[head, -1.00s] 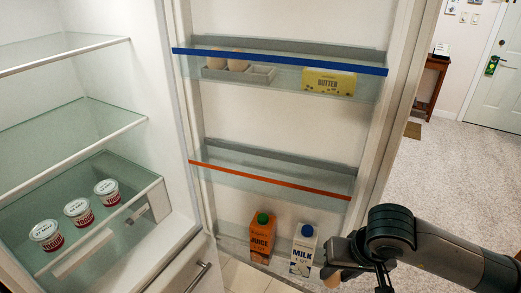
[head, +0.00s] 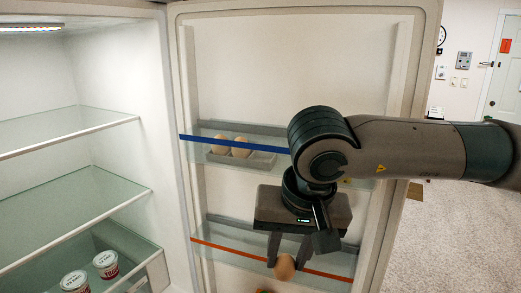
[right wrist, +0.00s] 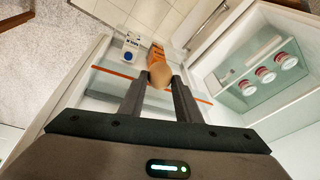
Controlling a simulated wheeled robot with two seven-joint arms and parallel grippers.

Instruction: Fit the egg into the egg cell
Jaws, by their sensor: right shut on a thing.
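My right gripper (head: 287,256) points down in front of the fridge door and is shut on a brown egg (head: 285,268). The egg sits between the fingertips in the right wrist view (right wrist: 160,74). It is near the orange-edged middle door shelf, below the top shelf. A grey egg tray (head: 262,160) stands on the blue-edged top door shelf. Two eggs (head: 220,145) sit side by side in its left part. The cells to their right look empty, though my right arm hides the shelf further right. My left gripper is not in view.
The blue rail (head: 235,143) and orange rail (head: 225,250) edge the door shelves. In the right wrist view, a milk carton (right wrist: 131,47) and an orange juice carton (right wrist: 156,54) stand lower down. Yogurt cups (head: 75,282) are inside the fridge at left.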

